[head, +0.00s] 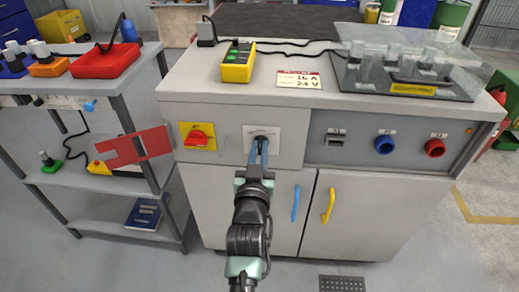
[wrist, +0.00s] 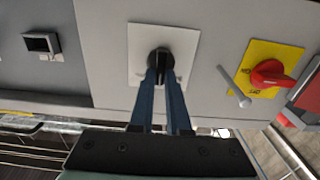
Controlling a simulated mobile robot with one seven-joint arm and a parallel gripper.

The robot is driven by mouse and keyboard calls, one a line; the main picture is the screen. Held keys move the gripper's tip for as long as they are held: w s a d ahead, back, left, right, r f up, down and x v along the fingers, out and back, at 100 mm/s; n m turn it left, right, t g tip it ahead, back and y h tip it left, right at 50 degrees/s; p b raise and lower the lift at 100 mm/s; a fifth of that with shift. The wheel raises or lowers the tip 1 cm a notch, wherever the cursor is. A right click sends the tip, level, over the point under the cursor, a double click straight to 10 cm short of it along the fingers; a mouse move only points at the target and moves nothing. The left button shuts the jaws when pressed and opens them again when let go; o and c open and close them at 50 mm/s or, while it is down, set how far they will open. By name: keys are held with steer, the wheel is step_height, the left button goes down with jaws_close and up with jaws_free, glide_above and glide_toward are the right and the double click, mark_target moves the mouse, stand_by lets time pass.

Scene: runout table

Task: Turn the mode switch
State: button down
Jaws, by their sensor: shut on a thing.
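The mode switch is a small black knob (wrist: 160,62) on a pale square plate (wrist: 185,45) on the front of the grey cabinet. In the head view the plate (head: 251,132) sits left of the middle of the front panel, and the knob (head: 262,137) is partly covered by my fingers. My gripper (head: 259,150) reaches the knob from the front with two blue fingers. In the wrist view my gripper (wrist: 165,75) is shut on the knob, one fingertip on each side. The knob looks about upright in that view; markings around it cannot be read.
A red rotary switch on a yellow plate (head: 197,137) sits just left of the mode switch. Blue (head: 384,145) and red (head: 435,148) round sockets are at the right. Blue (head: 295,204) and yellow (head: 329,206) door handles are below. A shelf cart (head: 115,184) stands at the left.

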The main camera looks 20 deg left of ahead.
steer(key=shift+n, duration=0.3)
steer(key=shift+s+a+f+n+p, duration=0.1)
steer(key=shift+a+n+p, duration=0.1)
steer(key=shift+n, duration=1.15)
steer(key=shift+w+a+f+n+p, duration=0.1)
steer(key=shift+n+p, duration=0.1)
steer(key=shift+n, duration=1.1)
steer(key=shift+s+a+n+p, duration=0.1)
steer(key=shift+n+p, duration=0.1)
steer(key=shift+n, duration=1.15)
steer(key=c, duration=0.9)
jaws_free()
steer(key=shift+s, duration=0.1)
steer(key=p+v, duration=0.1)
steer(key=v, duration=1.1)
steer(key=shift+s+d+r+p, duration=0.1)
steer(key=shift+s+d+p, duration=0.05)
steer(key=shift+s+p, duration=0.25)
